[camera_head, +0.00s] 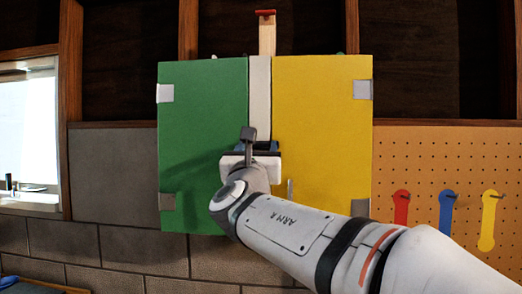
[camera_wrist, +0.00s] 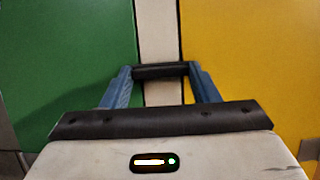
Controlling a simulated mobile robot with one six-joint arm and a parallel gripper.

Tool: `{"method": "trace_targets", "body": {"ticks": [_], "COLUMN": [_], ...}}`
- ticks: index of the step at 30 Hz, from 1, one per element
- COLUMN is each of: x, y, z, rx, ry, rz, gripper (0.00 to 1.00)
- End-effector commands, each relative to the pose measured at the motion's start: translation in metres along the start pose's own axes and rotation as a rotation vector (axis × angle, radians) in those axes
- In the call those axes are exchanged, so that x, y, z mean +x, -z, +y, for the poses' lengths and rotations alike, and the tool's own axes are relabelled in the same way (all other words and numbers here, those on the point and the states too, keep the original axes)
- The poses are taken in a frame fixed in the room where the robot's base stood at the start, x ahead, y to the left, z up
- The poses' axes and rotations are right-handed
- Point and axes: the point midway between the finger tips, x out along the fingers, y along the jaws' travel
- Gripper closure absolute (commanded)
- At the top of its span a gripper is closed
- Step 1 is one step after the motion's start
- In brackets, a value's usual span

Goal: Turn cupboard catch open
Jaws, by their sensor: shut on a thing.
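The cupboard has a green door (camera_head: 203,110) on the left and a yellow door (camera_head: 322,120) on the right, with a pale upright strip (camera_head: 260,90) between them. Both doors look closed. My gripper (camera_head: 257,147) is at the strip, at about mid-height of the doors. In the wrist view its blue fingers (camera_wrist: 160,75) are shut on the two ends of a dark bar, the catch (camera_wrist: 159,71). The catch lies crosswise over the pale strip, roughly level. In the head view my wrist mostly hides it.
A small metal handle (camera_head: 290,189) is low on the yellow door. An orange pegboard (camera_head: 440,155) with several coloured tools hangs at the right. A bright window (camera_head: 28,125) is at the left. A block wall (camera_head: 130,247) runs below.

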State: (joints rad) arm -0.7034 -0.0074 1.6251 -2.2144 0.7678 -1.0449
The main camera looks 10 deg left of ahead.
Motion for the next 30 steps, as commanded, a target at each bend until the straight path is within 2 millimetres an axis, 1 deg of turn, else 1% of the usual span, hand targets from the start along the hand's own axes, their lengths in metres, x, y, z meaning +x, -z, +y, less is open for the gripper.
{"method": "trace_targets", "body": {"ticks": [5, 11, 17, 30], "x": [0.0000, -0.0006, -0.0011, 0.0004], "y": [0.0008, 0.0022, 0.0031, -0.0002], "z": [-0.0004, 0.0003, 0.0022, 0.0056], "rx": [0.014, 0.082, 0.218, 0.604], "ry": [0.006, 0.035, 0.090, 0.249], "rz": [0.000, -0.001, -0.001, 0.000], "gripper": [0.68, 0.68, 0.68, 0.68]}}
